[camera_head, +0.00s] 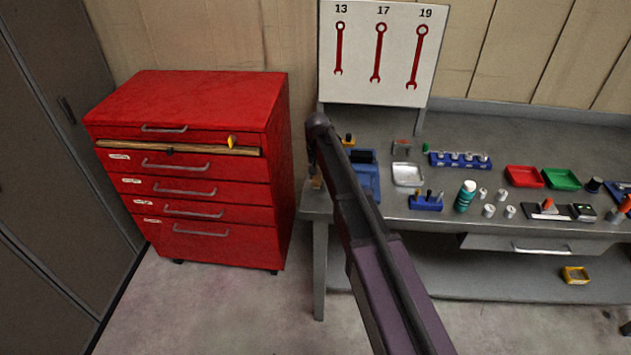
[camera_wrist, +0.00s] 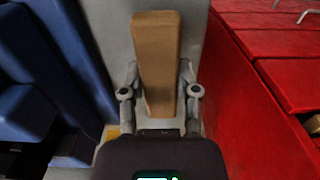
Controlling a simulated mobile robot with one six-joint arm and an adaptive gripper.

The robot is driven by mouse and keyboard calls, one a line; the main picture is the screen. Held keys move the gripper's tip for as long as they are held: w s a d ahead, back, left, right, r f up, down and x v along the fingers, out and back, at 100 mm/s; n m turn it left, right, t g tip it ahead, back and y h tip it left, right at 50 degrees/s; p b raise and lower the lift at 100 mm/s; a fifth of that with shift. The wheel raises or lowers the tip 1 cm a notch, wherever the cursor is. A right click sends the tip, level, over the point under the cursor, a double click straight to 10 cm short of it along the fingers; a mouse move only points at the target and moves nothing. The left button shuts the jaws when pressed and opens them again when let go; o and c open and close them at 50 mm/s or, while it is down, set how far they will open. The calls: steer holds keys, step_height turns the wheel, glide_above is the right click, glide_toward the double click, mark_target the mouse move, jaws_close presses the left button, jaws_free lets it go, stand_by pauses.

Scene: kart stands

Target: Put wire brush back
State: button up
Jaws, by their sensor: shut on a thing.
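In the wrist view, my gripper (camera_wrist: 160,92) is shut on the wire brush (camera_wrist: 157,55), of which I see a tan wooden block standing out between the two fingers. Its bristles do not show. In the head view, a small brown bit of the brush (camera_head: 316,183) shows below the end of my arm, over the left end of the grey workbench (camera_head: 316,205). The arm hides most of the gripper there. I cannot tell whether the brush touches the bench top.
A red drawer cabinet (camera_head: 190,100) stands close left of the bench; it fills the right of the wrist view. A blue holder (camera_head: 368,180) is just right of my gripper. A wrench board (camera_head: 375,90) stands behind. Trays, bottles and small parts crowd the bench's right.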

steer(key=shift+f+b, duration=0.35)
steer(key=shift+f, duration=0.35)
steer(key=shift+f, duration=0.1)
steer(key=o, duration=1)
steer(key=shift+r, duration=0.2)
step_height(320, 180, up, 12)
steer(key=p, duration=1.2)
steer(key=shift+s, duration=0.1)
